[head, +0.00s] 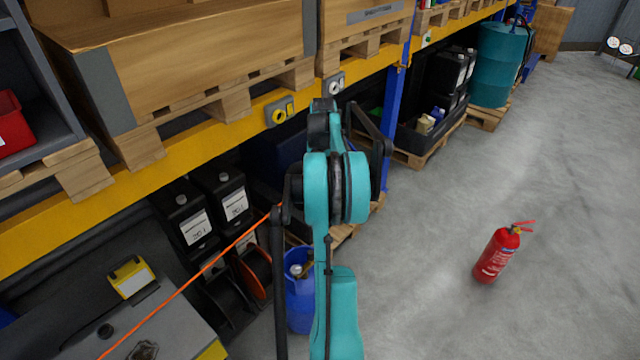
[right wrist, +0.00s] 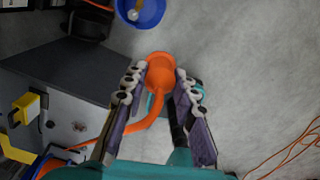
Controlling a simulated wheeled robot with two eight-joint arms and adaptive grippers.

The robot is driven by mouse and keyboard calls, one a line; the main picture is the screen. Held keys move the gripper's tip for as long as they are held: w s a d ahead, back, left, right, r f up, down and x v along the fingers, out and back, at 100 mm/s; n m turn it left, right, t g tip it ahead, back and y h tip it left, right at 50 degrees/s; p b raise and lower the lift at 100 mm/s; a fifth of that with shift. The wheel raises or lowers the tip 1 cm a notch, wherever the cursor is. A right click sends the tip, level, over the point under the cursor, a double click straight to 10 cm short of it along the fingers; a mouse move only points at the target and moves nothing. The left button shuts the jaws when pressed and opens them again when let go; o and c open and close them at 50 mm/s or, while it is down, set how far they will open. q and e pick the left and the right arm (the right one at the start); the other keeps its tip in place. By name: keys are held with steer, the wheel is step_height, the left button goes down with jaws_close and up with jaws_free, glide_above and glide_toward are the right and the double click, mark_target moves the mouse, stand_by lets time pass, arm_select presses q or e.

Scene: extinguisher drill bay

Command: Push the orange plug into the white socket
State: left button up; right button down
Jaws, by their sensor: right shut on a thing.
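The orange plug (right wrist: 160,68) is between the two fingers of my right gripper (right wrist: 160,88) in the right wrist view, and the fingers are shut on it. Its orange cable curves down and to the left from it. In the head view my teal right arm fills the middle and hides the plug; the cable (head: 190,283) runs from the lower left up to the arm. The white socket (head: 335,84) is on a grey box on the yellow shelf beam, just above and beyond the arm. The plug is apart from it. My left gripper is in neither view.
A similar grey box with a yellow socket (head: 279,114) sits left of the white one. A blue drum (head: 300,290) and black canisters (head: 228,200) stand below the beam (head: 190,148). A red extinguisher (head: 496,254) stands on the open floor at right.

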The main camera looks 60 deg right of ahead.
steer(key=s+d+r+p, duration=0.1)
steer(key=d+r+p, duration=0.1)
steer(key=d+p, duration=0.4)
steer(key=s+d+r+p, duration=0.1)
steer(key=d+p, duration=0.4)
steer(key=d, duration=0.6)
steer(key=shift+s+d+r+p, duration=0.35)
steer(key=shift+s+p, duration=0.05)
steer(key=shift+s, duration=0.35)
stand_by(0.4)
steer(key=shift+w+r, duration=0.1)
